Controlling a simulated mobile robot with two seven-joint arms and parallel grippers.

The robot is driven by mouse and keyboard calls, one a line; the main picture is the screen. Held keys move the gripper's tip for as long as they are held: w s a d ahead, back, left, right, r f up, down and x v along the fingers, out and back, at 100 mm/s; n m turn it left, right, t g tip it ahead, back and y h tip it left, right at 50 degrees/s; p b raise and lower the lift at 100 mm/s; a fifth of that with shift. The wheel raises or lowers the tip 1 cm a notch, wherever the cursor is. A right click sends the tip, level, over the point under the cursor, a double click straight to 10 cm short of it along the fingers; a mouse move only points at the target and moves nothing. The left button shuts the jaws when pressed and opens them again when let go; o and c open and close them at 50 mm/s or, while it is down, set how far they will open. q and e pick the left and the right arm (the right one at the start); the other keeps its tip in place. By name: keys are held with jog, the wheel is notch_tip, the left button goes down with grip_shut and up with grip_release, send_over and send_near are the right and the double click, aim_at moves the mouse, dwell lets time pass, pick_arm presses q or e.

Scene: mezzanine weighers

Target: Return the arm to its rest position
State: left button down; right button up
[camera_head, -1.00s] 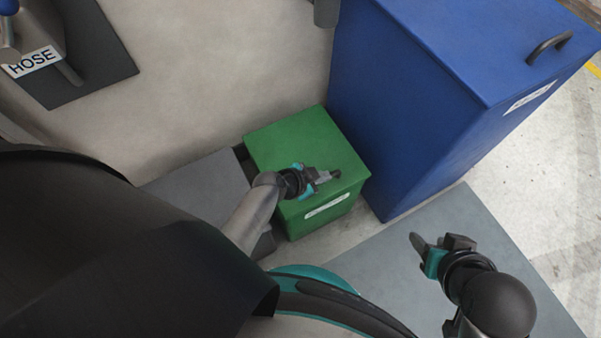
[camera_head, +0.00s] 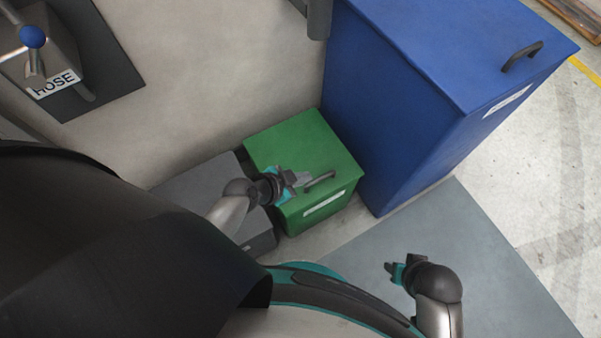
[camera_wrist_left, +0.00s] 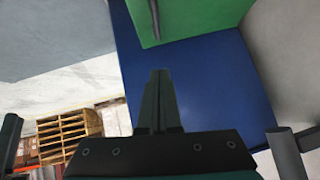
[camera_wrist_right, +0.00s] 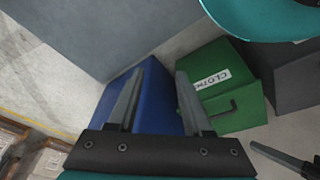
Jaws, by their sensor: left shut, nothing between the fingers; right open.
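My left gripper (camera_head: 300,178) is shut and empty. In the head view it is over the green box (camera_head: 304,142), at the left end of that box's dark handle (camera_head: 320,181); I cannot tell whether it touches. In the left wrist view its fingers (camera_wrist_left: 158,100) are together, with the blue cabinet (camera_wrist_left: 200,85) beyond them. My right gripper (camera_head: 391,268) is over the grey floor mat at the lower right of the head view. In the right wrist view its fingers (camera_wrist_right: 157,95) stand apart with nothing between them.
The tall blue cabinet (camera_head: 400,80) stands behind and right of the green box. A dark grey box (camera_head: 195,190) is left of it. A HOSE-labelled fixture (camera_head: 52,86) is at the upper left.

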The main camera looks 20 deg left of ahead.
pick_arm(q)
jog(key=shift+s+a+r, duration=0.15)
jog(key=shift+s+r, duration=0.2)
jog(key=shift+r, duration=0.1)
pick_arm(e)
jog(key=shift+s+f, duration=0.3)
jog(key=shift+f, duration=0.2)
pick_arm(q)
jog(key=s+a+f+n+g+y+p, duration=0.1)
jog(key=s+a+f+n+g+p, duration=0.1)
jog(key=s, duration=0.5)
jog(key=s+a+f+n+g+y+p, duration=0.2)
jog(key=s+a+f, duration=0.3)
jog(key=s, duration=0.3)
jog(key=s+a+f+n+g+y+p, duration=0.1)
jog(key=s+a+f+n+g+p, duration=0.1)
jog(key=s, duration=0.6)
notch_tip(320, 180, down, 2)
jog(key=a+p, duration=0.1)
jog(key=p, duration=0.1)
jog(key=shift+s+a+y+p, duration=0.15)
jog(key=shift+y+p, duration=0.15)
jog(key=shift+y, duration=0.1)
pick_arm(e)
jog(key=s+d+f, duration=0.7)
jog(key=s+f, duration=0.1)
jog(key=s, duration=0.3)
jog(key=shift+d+f+g+h, duration=0.3)
jog(key=shift+f+h, duration=0.05)
jog(key=shift+h, duration=0.05)
